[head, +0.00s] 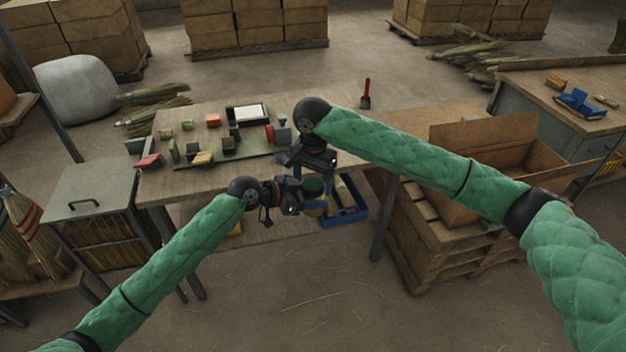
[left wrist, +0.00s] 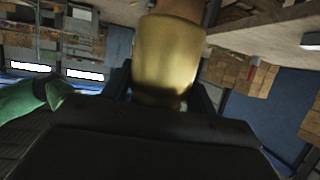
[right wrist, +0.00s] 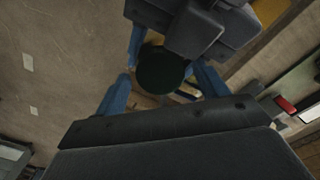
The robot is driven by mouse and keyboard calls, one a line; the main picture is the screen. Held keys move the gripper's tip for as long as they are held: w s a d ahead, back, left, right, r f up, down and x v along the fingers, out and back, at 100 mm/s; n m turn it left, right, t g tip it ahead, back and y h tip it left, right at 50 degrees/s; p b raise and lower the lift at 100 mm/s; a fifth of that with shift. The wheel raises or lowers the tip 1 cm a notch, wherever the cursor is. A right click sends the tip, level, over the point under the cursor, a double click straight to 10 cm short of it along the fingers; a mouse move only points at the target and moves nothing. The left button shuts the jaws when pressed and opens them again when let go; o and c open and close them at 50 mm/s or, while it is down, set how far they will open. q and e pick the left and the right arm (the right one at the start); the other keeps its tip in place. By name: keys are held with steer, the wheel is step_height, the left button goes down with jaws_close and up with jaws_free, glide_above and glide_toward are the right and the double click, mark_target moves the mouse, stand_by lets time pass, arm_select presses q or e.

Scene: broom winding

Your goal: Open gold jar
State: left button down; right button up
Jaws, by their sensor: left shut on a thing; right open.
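The gold jar (left wrist: 168,60) fills the upper middle of the left wrist view, and a small part of it shows in the head view. Its dark green lid (head: 313,186) faces up; the right wrist view shows the lid (right wrist: 160,70) from above. My left gripper (head: 312,205) is shut on the jar's body and holds it in front of the workbench edge. My right gripper (head: 322,180) is above the jar, pointing down. It is open, with its blue fingers on either side of the lid. Contact with the lid cannot be told. My grippers partly hide the jar.
The workbench (head: 345,112) holds a green mat with several small blocks, a white-topped box (head: 250,113) and a red-handled tool (head: 366,92). A blue tray (head: 347,212) is low behind the grippers. An open cardboard box (head: 480,150) stands at right on pallets. The near floor is clear.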

steer(key=shift+r, duration=2)
steer(key=shift+w+r, duration=0.1)
steer(key=shift+r, duration=0.35)
steer(key=shift+c, duration=1.4)
step_height(320, 180, up, 3)
steer(key=shift+d+r, duration=0.1)
steer(key=shift+d, duration=0.05)
steer(key=shift+a+f, duration=0.2)
steer(key=shift+f, duration=3.9)
